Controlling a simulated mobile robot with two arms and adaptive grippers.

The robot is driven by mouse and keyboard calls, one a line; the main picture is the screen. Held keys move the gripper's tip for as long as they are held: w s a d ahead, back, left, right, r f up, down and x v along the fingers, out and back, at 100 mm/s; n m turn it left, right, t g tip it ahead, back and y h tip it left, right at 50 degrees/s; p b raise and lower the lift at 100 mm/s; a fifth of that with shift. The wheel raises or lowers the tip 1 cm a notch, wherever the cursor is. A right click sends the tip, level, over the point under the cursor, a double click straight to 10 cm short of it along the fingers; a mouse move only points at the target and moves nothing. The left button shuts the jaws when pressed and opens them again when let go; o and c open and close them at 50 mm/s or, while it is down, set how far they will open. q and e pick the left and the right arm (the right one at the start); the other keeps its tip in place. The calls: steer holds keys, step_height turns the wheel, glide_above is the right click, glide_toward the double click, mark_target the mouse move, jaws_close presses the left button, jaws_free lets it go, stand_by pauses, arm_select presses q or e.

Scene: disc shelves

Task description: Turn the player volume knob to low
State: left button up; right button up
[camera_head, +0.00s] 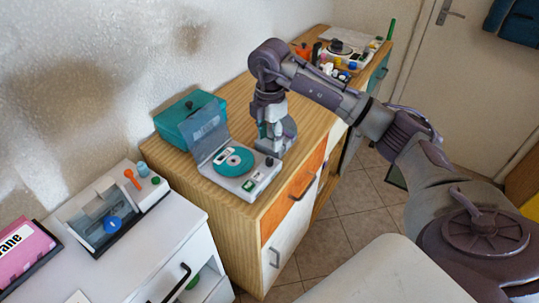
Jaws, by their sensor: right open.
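The player (222,177) sits on the wooden cabinet with its clear lid (207,136) raised. A teal disc (236,161) lies in it. A small green display or button (249,185) shows on its front strip. A small dark round part (269,162), possibly the volume knob, is at the strip's right end; its setting is too small to read. My right gripper (268,151) points down at the player's right edge, just above that part. It is open, and I cannot tell whether it touches. My left gripper is out of view.
A teal box (190,118) stands behind the player against the wall. The cabinet top (240,105) is clear behind my right arm. At its far end are a turntable (341,48) and several small items. A white cabinet (165,240) with another device stands at left.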

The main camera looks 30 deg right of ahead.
mark_target(270, 159)
step_height(270, 159, down, 7)
steer(key=shift+f+p, duration=0.2)
steer(key=shift+p, duration=0.2)
jaws_close()
